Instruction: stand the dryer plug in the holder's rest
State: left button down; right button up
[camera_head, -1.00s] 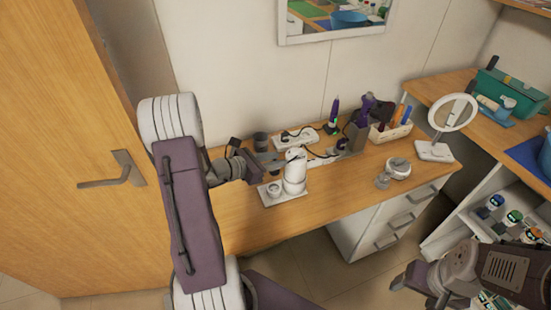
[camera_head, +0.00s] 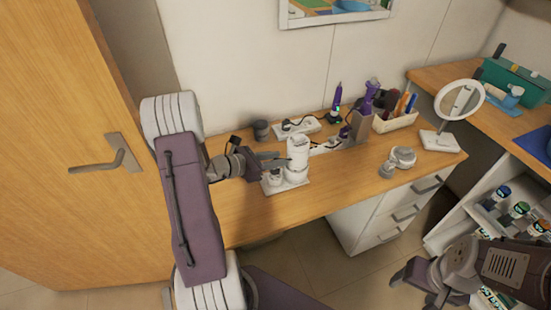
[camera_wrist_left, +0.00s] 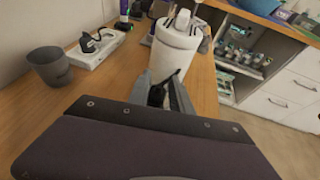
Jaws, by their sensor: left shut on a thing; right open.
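My left gripper (camera_head: 283,160) is shut on a small dark piece, taken to be the dryer plug (camera_wrist_left: 156,95), just behind the white cylinder. The fingers hide most of it. The purple dryer (camera_head: 369,97) stands in the grey holder (camera_head: 358,127) at the back of the desk, right of my left gripper. A dark cable lies near the holder's foot; I cannot trace it fully, and the plug rest is not clear to see. My right gripper (camera_head: 412,277) is open and empty, low at the right, away from the desk.
A white cylinder (camera_head: 298,152) on a small tray (camera_head: 290,185) stands close to my left fingers. A power strip (camera_head: 297,126) with a dark plug and a grey cup (camera_head: 261,130) are behind. A white bin (camera_head: 395,121) and round mirror (camera_head: 459,100) stand right. The desk's front is mostly clear.

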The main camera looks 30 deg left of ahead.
dwell(0.7)
pick_arm(q)
jog(key=shift+h+p, duration=0.3)
jog(key=shift+h, duration=0.1)
dwell(0.6)
jog(key=shift+f+b, duration=1.6)
jog(key=shift+f, duration=0.2)
jog(key=c, duration=1.1)
grip_release()
jog(key=p+v, duration=0.1)
jog(key=v, duration=0.8)
jog(key=shift+r, duration=0.15)
